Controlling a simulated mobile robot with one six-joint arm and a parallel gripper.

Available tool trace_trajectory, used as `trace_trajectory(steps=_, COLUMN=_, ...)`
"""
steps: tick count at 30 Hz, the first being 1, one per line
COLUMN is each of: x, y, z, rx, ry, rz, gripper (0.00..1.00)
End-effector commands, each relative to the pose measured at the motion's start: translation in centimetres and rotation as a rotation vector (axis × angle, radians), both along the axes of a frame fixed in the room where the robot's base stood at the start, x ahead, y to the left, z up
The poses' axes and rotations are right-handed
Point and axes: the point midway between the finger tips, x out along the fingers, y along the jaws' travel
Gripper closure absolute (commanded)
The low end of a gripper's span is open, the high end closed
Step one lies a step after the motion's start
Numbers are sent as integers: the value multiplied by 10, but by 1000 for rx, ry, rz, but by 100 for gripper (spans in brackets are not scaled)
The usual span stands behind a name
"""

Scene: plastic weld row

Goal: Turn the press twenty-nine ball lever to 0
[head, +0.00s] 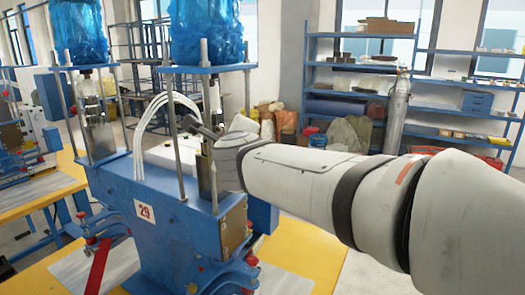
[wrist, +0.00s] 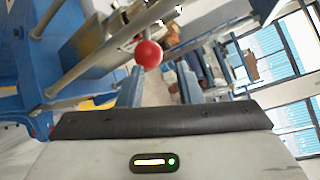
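The blue press (head: 165,215) with the number plate 29 (head: 145,211) stands on the yellow table in the head view. My gripper (head: 202,128) is at the press's upper part, beside its upright rods; its fingers are small and partly hidden there. In the wrist view a red ball (wrist: 148,54) shows just beyond my gripper (wrist: 160,72), near the left finger's tip. Two narrow fingers appear apart, with a gap between them. I cannot tell whether the ball touches a finger. The ball's lever is not clearly visible, and this ball is not identifiable in the head view.
Metal rods (wrist: 105,58) cross the upper left of the wrist view, close to the ball. In the head view, several red knobs sit low on the press, including one at its front right (head: 252,261). Blue shelving (head: 345,70) and a gas cylinder (head: 398,105) stand behind.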

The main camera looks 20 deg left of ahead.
Motion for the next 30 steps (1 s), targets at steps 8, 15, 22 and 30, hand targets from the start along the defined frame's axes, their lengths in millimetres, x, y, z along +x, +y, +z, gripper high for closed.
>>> trace_trajectory(steps=8, x=38, y=-45, z=-6, rx=-132, ry=-234, rz=236, gripper=91)
trace_trajectory(steps=15, x=37, y=-96, z=-6, rx=-316, ry=-474, rz=430, gripper=100)
trace_trajectory(steps=22, x=29, y=-117, z=-4, rx=-406, ry=-568, rz=512, gripper=100)
trace_trajectory(steps=30, x=45, y=-90, z=-2, rx=-409, ry=-569, rz=522, gripper=100)
